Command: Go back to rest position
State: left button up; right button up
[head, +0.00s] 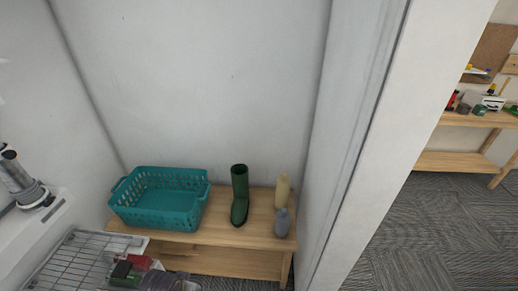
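Neither of my grippers is clearly visible in the head view. No finger of either gripper can be made out, so I cannot see whether they are open or holding anything. The task names no object.
A low wooden bench (255,230) stands against the wall, holding a teal basket (158,219), a green boot (239,195), a beige bottle (282,190) and a grey bottle (282,223). A wire rack (70,262) is at lower left. Right of the white wall edge (365,150), carpet (420,235) is open before a wooden shelf (450,162).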

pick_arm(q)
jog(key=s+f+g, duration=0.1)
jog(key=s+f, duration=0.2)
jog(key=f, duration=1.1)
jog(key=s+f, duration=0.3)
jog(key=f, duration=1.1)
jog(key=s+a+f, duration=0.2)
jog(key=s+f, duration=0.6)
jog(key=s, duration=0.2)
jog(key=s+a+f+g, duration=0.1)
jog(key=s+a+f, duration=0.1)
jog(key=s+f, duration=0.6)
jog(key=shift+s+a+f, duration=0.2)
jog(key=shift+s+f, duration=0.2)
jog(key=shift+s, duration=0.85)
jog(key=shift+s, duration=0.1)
